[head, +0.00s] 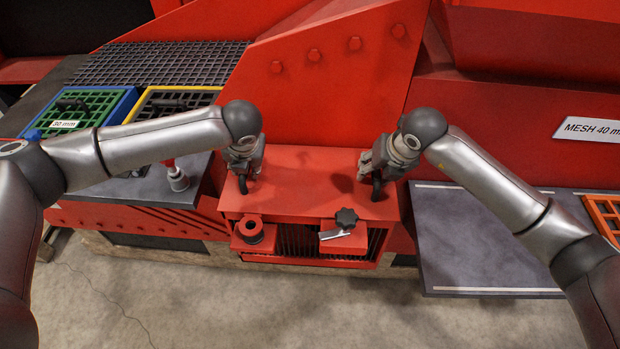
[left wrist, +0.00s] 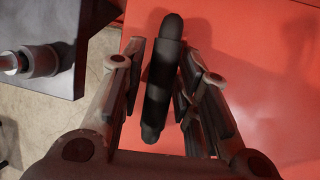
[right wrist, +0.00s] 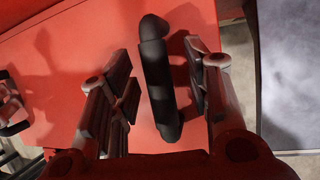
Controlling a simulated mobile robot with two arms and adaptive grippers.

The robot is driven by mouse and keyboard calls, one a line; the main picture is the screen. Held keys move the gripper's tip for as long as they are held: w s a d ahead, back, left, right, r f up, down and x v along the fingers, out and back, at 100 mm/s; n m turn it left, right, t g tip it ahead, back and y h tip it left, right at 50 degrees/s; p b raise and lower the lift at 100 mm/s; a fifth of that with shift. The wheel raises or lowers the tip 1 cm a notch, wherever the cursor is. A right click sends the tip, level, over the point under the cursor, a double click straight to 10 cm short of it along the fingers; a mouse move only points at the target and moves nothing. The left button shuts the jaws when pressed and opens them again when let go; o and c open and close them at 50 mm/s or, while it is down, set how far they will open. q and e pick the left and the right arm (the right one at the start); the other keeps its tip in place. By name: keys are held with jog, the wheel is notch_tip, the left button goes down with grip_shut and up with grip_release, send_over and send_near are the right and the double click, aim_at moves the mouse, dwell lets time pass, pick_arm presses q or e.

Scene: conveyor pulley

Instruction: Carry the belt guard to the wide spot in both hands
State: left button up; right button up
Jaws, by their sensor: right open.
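The belt guard (head: 310,180) is a red box with a flat top and a slotted front, standing against the big red machine. It has a black handle at each end of its top. My left gripper (head: 243,182) is over the left handle; in the left wrist view its fingers stand apart on either side of that handle (left wrist: 163,80), with gaps. My right gripper (head: 374,184) is over the right handle; in the right wrist view its open fingers straddle that handle (right wrist: 158,80) without closing on it. The wide spot cannot be identified for sure.
A grey mat with white edge lines (head: 470,245) lies at the right, with an orange mesh panel (head: 606,215) beyond it. At the left, a dark bench holds green (head: 75,110) and yellow-framed (head: 170,100) mesh panels. Concrete floor (head: 200,310) lies in front.

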pick_arm(q)
jog(key=shift+c, duration=0.5)
pick_arm(e)
jog(key=shift+c, duration=0.4)
pick_arm(q)
jog(key=c, duration=0.5)
pick_arm(e)
jog(key=c, duration=0.5)
pick_arm(q)
grip_shut()
pick_arm(e)
grip_shut()
pick_arm(q)
jog(key=shift+w+r, duration=0.15)
jog(key=shift+r, duration=0.05)
pick_arm(e)
jog(key=shift+r, duration=0.2)
pick_arm(q)
jog(key=shift+w, duration=0.1)
pick_arm(e)
jog(key=shift+w, duration=0.15)
